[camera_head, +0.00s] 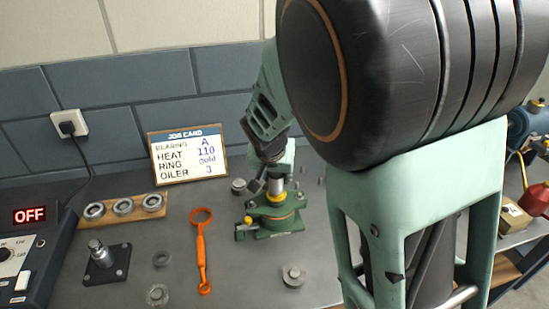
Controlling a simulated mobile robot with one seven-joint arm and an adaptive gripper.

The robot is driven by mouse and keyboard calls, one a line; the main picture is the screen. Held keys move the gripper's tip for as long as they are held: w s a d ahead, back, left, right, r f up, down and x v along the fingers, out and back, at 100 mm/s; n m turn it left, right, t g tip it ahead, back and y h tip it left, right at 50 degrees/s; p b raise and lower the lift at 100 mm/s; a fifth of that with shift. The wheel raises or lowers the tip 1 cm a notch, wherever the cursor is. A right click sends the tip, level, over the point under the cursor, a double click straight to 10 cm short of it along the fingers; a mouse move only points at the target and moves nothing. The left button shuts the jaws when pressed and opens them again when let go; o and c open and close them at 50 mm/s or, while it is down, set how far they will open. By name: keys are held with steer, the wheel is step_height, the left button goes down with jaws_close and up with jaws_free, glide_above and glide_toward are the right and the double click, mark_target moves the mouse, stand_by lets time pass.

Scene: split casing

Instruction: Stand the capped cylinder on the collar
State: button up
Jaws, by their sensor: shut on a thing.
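The green split casing (274,221) stands on the bench at the middle, with a yellow-gold collar (278,197) on its top. My gripper (268,182) points down just above the casing, its dark fingers shut on a small grey capped cylinder (276,186). The cylinder looks upright and over the collar. I cannot tell whether it touches the collar. My gripper and wrist hide part of the cylinder.
A wooden rack with several bearing rings (124,207), a black-based post (106,264), an orange ring-ended tool (201,250) and a heater box (28,260) reading OFF are at left. A job card (188,154) stands behind. A metal part (293,276) lies in front.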

steer(key=shift+f+b, duration=0.2)
steer(key=shift+b, duration=0.1)
stand_by(0.5)
steer(key=o, duration=1.4)
steer(key=shift+r+p, duration=1.65)
steer(key=shift+r, duration=1)
